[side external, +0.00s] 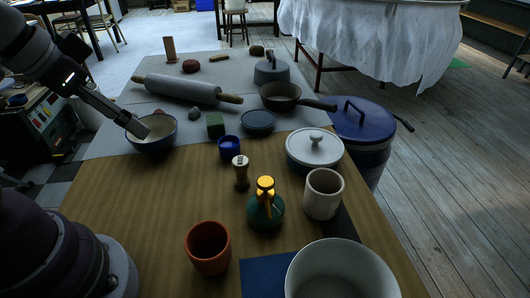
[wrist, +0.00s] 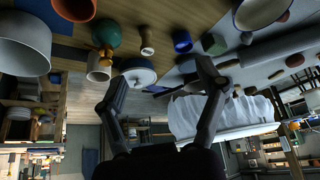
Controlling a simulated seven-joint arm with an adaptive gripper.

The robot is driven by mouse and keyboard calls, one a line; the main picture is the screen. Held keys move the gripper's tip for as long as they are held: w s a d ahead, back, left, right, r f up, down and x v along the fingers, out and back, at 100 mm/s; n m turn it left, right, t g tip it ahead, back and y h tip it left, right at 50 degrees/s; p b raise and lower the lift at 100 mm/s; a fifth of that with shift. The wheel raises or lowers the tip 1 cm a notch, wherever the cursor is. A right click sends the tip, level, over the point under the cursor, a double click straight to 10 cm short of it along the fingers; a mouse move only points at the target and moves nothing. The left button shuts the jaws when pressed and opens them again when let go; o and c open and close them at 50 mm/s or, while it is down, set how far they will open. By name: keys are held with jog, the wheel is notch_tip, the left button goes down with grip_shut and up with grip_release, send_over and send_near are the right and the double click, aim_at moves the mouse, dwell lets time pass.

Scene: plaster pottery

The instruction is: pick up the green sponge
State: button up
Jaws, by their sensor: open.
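The green sponge (side external: 215,125) is a small dark green block on the grey cloth, between the dark blue bowl (side external: 152,144) and the small blue cup (side external: 229,149). In the wrist view the sponge (wrist: 213,44) shows near the tip of the right-hand finger, with nothing between the fingers. My gripper (side external: 138,129) appears over the bowl in the side view, left of the sponge and apart from it. The wrist view shows my gripper (wrist: 160,72) with its two fingers spread wide and empty.
A blue dish (side external: 257,122) is right of the sponge, and a rolling pin (side external: 180,89) lies behind it. A small grey stone (side external: 194,113) is close behind left. A pepper mill (side external: 241,172) and green bottle (side external: 266,208) stand nearer the front.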

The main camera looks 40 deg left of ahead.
jog(key=shift+o, duration=0.7)
